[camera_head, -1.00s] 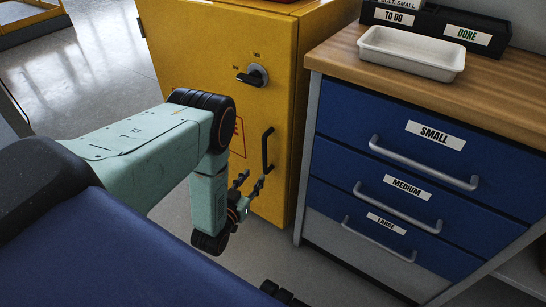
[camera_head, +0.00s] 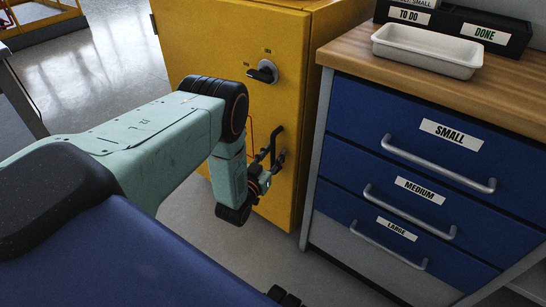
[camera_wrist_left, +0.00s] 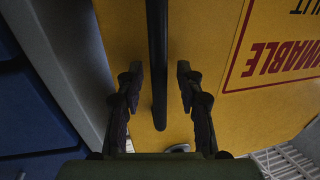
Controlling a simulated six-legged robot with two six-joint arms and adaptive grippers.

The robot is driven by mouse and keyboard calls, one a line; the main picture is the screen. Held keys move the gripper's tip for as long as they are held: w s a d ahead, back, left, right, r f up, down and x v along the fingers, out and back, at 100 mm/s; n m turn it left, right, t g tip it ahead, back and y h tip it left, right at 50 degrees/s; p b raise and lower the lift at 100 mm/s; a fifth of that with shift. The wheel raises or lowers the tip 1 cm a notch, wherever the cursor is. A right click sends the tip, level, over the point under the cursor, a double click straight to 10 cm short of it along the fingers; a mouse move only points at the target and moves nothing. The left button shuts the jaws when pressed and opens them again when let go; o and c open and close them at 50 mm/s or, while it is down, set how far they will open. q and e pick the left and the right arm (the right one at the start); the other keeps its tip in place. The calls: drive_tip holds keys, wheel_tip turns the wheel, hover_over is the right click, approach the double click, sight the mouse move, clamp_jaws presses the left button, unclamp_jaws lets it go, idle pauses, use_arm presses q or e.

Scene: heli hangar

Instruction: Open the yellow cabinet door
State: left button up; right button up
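The yellow cabinet (camera_head: 200,45) stands left of the blue drawer unit, and its door looks closed. A black rotary knob (camera_head: 263,72) sits high on the door. Below it is a black vertical door handle (camera_head: 273,145), which also shows in the left wrist view (camera_wrist_left: 157,60). My left gripper (camera_head: 277,160) is at the lower part of this handle. In the left wrist view its fingers (camera_wrist_left: 160,78) are open, one on each side of the bar, with gaps on both sides. My right gripper is not clearly in view; a small dark part shows at the bottom edge of the head view.
The blue drawer unit (camera_head: 398,185) with grey handles stands close at the right of the cabinet. A white tray (camera_head: 427,50) and black bins (camera_head: 455,27) stand on its wooden top. Grey floor (camera_head: 100,75) is free to the left of the cabinet.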

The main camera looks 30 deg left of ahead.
use_arm(q)
clamp_jaws()
idle(0.3)
idle(0.5)
